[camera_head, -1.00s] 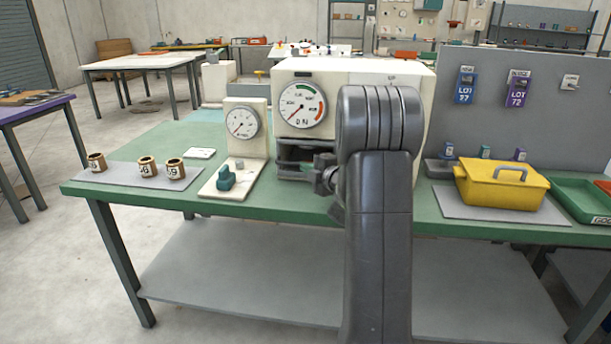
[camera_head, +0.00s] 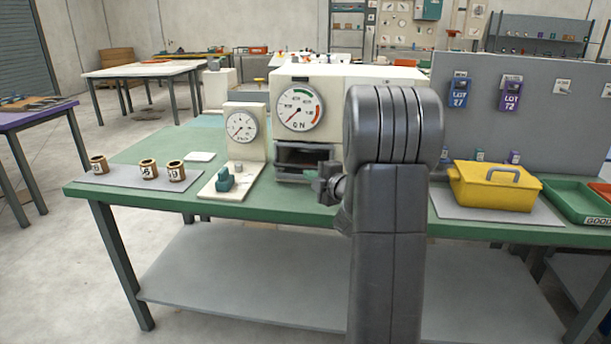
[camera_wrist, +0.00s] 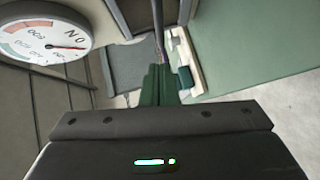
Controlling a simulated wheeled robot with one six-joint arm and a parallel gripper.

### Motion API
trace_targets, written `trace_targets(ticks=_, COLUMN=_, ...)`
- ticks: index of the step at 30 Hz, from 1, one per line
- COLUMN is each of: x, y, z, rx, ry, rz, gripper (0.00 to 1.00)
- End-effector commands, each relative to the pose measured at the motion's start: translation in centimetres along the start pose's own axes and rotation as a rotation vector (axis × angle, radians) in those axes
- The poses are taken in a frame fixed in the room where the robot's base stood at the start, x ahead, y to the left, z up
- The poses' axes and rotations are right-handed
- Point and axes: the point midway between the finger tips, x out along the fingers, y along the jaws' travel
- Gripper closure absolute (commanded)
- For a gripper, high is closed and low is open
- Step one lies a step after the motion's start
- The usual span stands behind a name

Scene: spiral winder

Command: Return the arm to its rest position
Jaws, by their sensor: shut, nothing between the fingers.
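My arm rises in front of the green workbench (camera_head: 110,187) in the head view and hides part of the cream winder machine (camera_head: 350,76). My gripper (camera_head: 325,184) shows at the left of the arm, just in front of the machine's dark open bay (camera_head: 305,156). In the wrist view, my gripper's fingers (camera_wrist: 158,70) are together with nothing between them. The large dial (camera_wrist: 45,35) is at the upper left of the wrist view. The large dial (camera_head: 300,107) also shows on the machine's front in the head view.
Several brass cups (camera_head: 148,169) stand on a grey mat at the left. A yellow box (camera_head: 494,186) and a green tray (camera_head: 580,203) lie right of my arm. A grey panel (camera_head: 560,130) stands behind them.

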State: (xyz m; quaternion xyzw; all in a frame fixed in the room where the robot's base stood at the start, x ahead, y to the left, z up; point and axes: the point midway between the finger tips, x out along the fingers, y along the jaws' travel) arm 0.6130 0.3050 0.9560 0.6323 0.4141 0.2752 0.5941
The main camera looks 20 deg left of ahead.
Motion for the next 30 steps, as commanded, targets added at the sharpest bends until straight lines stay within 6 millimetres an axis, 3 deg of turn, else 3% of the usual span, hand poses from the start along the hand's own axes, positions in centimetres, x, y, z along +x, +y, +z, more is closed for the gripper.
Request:
trace_targets(ticks=6, x=-4.1, y=0.1, z=0.0, rx=-0.001, ry=-0.002, rz=0.0, gripper=1.0)
trace_targets(ticks=12, x=-5.9, y=0.0, z=-0.1, rx=-0.002, ry=0.001, rz=0.0, gripper=1.0)
trace_targets(ticks=24, x=-6.0, y=0.0, z=-0.1, rx=-0.001, ry=0.002, rz=0.0, gripper=1.0)
trace_targets(ticks=30, x=-4.3, y=0.0, z=-0.1, rx=-0.001, ry=0.004, rz=0.0, gripper=1.0)
